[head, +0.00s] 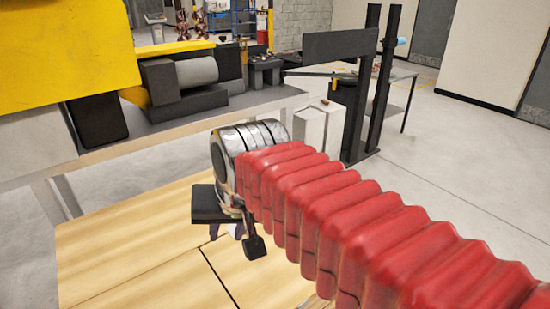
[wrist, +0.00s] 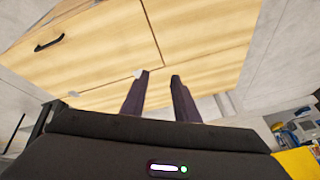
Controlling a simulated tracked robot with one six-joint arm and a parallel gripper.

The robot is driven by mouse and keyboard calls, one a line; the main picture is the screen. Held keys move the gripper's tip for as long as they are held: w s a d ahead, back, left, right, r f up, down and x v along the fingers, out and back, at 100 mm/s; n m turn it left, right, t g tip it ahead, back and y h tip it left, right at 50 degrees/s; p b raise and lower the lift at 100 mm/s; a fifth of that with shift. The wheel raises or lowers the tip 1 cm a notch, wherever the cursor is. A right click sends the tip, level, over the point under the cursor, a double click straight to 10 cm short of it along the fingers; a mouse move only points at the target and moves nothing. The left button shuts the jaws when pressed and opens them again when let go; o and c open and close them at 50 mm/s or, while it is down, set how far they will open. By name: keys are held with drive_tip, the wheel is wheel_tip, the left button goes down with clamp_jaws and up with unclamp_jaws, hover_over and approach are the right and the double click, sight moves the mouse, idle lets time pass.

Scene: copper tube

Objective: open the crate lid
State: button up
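The crate (head: 130,255) shows a pale wooden top with dark seams at the lower left of the head view. In the wrist view, its wooden surface (wrist: 110,45) fills the upper middle, with a black handle (wrist: 50,42) at upper left and a dark seam to the right of that handle. My gripper (head: 238,240) hangs over the crate in the head view, partly hidden by my wrist and red-sleeved arm. In the wrist view, the two dark fingers of my gripper (wrist: 160,76) stand apart with nothing between them. The handle is well to their left. I cannot tell their height above the wood.
A yellow and grey machine (head: 180,75) stands behind the crate at left. White boxes (head: 318,125) and a black upright frame (head: 380,85) stand beyond my arm. Grey floor (head: 450,150) is open at right.

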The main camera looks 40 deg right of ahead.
drive_tip(key=s+a+f+n, duration=0.2)
drive_tip(key=s+f+n, duration=0.3)
drive_tip(key=f, duration=0.1)
drive_tip(key=shift+s+a, duration=0.25)
drive_tip(key=shift+s, duration=0.15)
drive_tip(key=shift+s, duration=0.1)
